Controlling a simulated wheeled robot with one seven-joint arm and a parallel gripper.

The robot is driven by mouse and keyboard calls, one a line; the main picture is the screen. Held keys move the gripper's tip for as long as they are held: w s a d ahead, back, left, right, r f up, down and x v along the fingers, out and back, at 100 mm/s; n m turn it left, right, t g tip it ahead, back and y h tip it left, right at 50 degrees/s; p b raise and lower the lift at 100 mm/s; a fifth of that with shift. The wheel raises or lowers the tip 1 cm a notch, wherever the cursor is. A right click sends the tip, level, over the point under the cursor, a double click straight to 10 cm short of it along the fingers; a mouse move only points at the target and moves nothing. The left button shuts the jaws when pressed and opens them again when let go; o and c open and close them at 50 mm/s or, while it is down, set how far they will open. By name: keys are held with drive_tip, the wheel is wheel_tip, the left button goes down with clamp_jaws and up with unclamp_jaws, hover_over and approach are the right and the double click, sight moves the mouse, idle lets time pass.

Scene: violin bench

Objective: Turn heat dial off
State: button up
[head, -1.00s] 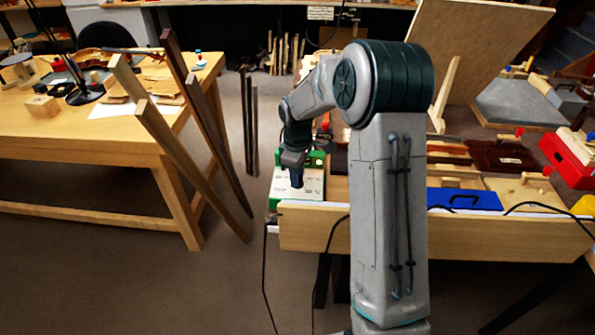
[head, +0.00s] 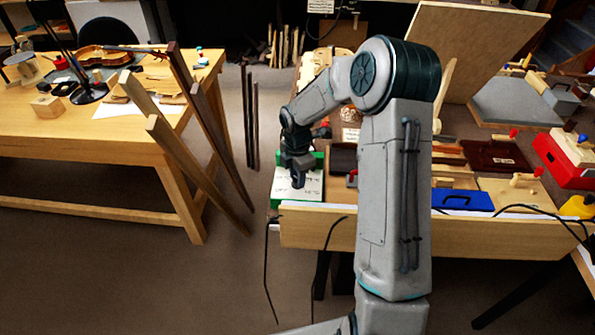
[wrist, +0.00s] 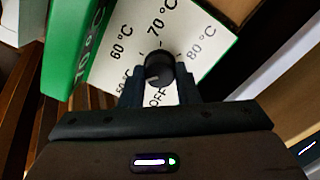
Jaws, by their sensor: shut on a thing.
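The heat dial (wrist: 158,68) is a round black knob on a white panel marked 50, 60, 70 and 80 °C and OFF. A small light mark shows on the knob's lower left, roughly towards OFF and 50 °C; its exact setting is hard to tell. My gripper (wrist: 158,88) is shut on the dial, one finger on each side. In the head view, my gripper (head: 298,182) points down onto the green and white heater box (head: 314,188), and the dial is hidden there.
The box stands at the left end of a wooden bench (head: 460,236). A blue case (head: 460,199) and a red box (head: 562,160) are further right on it.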

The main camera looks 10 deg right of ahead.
drive_tip(key=shift+r+n+p, duration=0.1)
drive_tip(key=shift+n+p, duration=0.5)
drive_tip(key=shift+n, duration=0.5)
drive_tip(key=o, duration=1)
drive_tip(key=shift+c, duration=0.2)
wheel_tip(320, 180, up, 14)
